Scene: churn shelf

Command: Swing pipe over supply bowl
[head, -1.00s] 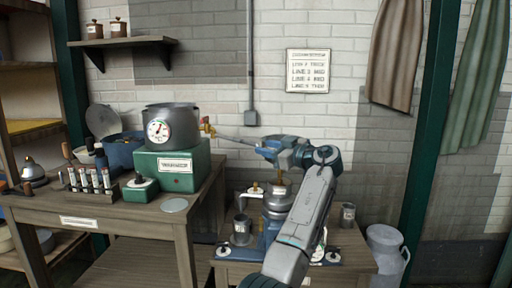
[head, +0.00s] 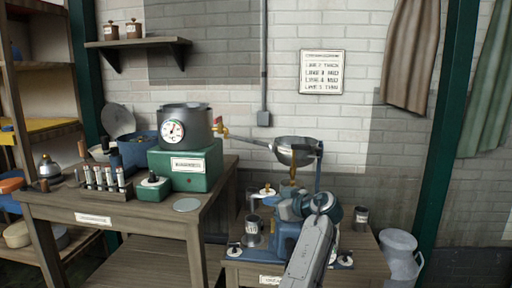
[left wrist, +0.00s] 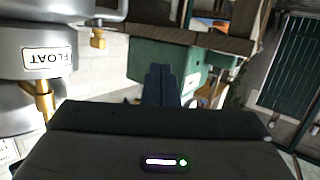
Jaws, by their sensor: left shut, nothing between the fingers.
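The thin grey pipe (head: 250,142) runs right from the brass tap (head: 219,128) on the dark pot. Its far end meets the left rim of the grey bowl (head: 297,156) in this view; I cannot tell whether it is over or only in front of it. The bowl stands on a blue post above the blue-based separator. My left gripper (head: 285,209) is below the bowl, in front of the separator, apart from the pipe. Its fingers are shut and empty, also in the left wrist view (left wrist: 161,84). A vessel labelled FLOAT (left wrist: 48,50) is close by there. My right gripper is out of view.
The dark pot (head: 183,128) with a gauge sits on a green box (head: 187,166) on the left bench. Small cups (head: 252,228) flank the separator. The wall space above the bowl is clear.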

